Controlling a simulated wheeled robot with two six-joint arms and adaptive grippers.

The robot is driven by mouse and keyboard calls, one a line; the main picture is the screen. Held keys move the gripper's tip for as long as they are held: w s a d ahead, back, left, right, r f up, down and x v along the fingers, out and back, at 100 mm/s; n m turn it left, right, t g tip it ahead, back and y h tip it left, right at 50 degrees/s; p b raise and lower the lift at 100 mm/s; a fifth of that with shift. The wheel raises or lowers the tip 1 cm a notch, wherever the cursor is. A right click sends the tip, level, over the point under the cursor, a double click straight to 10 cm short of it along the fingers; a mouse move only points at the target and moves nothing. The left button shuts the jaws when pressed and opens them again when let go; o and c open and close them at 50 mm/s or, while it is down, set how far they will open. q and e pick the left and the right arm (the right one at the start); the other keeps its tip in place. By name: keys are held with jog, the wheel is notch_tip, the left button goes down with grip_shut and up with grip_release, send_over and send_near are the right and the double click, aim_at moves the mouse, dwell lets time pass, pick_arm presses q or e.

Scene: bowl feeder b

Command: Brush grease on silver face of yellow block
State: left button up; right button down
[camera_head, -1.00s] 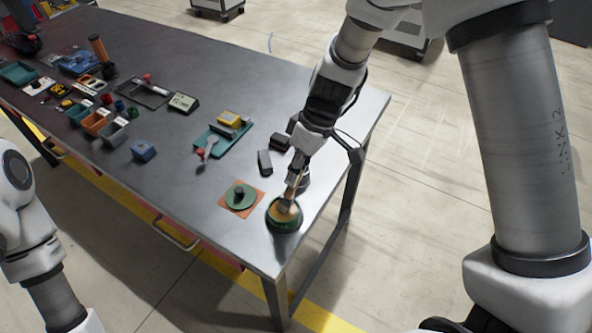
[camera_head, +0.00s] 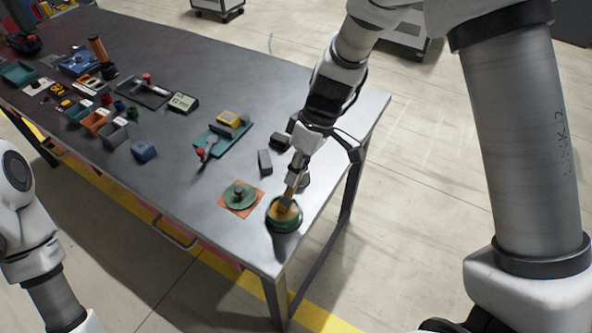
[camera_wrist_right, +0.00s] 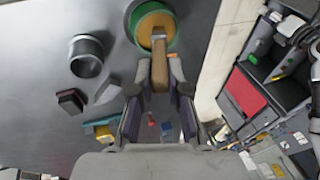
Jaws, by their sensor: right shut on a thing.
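My right gripper (camera_head: 298,162) is shut on a brush with a wooden handle (camera_wrist_right: 160,66), which points down. The brush end is in a round green tin (camera_head: 284,225) of orange-yellow grease. The tin also shows at the top of the right wrist view (camera_wrist_right: 166,47). It looks raised off the table, with a dark shadow below it. The yellow block (camera_head: 229,117) sits in a teal fixture (camera_head: 232,142) with a grey part, farther back on the table. I cannot clearly make out its silver face. My left gripper is out of view.
A green knobbed disc (camera_head: 240,194) lies on an orange square (camera_head: 224,202) left of the tin. A grey cylinder (camera_wrist_right: 87,64) and dark blocks (camera_head: 265,162) are nearby. Several bins, tools and a small display (camera_head: 183,102) occupy the table's left half. The front right edge is close.

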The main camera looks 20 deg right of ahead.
dwell(0.3)
notch_tip(320, 180, up, 7)
jog(key=p, duration=0.5)
dwell(0.5)
